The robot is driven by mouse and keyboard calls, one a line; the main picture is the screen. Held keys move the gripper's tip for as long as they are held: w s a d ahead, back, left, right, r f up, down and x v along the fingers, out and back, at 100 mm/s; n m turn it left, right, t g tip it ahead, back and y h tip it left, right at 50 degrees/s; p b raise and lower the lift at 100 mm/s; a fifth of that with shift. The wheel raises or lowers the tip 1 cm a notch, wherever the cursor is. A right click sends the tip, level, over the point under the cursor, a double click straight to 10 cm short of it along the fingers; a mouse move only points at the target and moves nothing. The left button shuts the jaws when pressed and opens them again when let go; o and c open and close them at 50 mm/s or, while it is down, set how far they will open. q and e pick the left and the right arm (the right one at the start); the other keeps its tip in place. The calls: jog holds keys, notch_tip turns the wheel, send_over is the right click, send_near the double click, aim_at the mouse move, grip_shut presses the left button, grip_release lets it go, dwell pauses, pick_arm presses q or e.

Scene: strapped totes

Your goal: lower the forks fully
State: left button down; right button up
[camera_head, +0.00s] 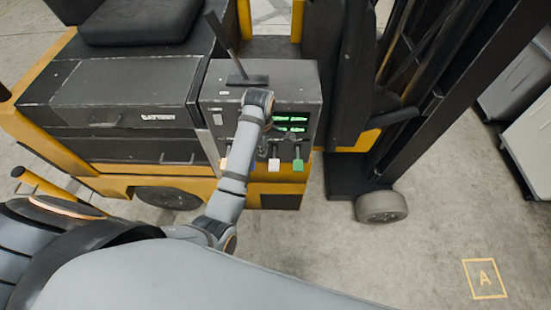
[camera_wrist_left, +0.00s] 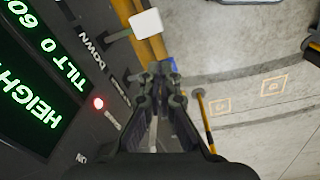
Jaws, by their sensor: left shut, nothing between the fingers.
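The forklift's grey control panel (camera_head: 305,95) stands mid-picture in the head view, with a green-lit display (camera_head: 292,122). Below it are levers with a white knob (camera_head: 274,164) and a green knob (camera_head: 298,165). In the wrist view the white knob (camera_wrist_left: 146,23) is beside my left gripper (camera_wrist_left: 166,70), which is shut and empty. A blue knob (camera_wrist_left: 172,65) shows partly behind its fingertips; I cannot tell whether they touch. The display (camera_wrist_left: 35,90) reads HEIGHT and TILT, with the height value out of view. The forks cannot be made out. My right gripper is not in view.
A tall black lever (camera_head: 222,35) rises from the panel top. The battery box (camera_head: 135,90) is left of it, the dark mast (camera_head: 405,90) right. Grey totes (camera_head: 525,110) stand at the right edge. Floor around the marked A square (camera_head: 484,279) is clear. A red lamp (camera_wrist_left: 98,102) glows.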

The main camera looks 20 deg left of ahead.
pick_arm(q)
jog(key=w+d+r+n, duration=0.2)
jog(key=d+r+n, duration=0.1)
jog(key=r, duration=0.2)
jog(key=shift+w+n+g, duration=0.25)
jog(key=shift+n+g, duration=0.05)
jog(key=shift+n, duration=0.1)
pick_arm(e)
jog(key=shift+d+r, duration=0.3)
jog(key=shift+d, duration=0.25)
pick_arm(q)
jog(key=p, duration=0.1)
send_near(274, 165)
notch_tip(274, 165, down, 6)
jog(key=shift+w+a+r, duration=0.1)
jog(key=shift+a, duration=0.05)
jog(key=shift+f, duration=0.6)
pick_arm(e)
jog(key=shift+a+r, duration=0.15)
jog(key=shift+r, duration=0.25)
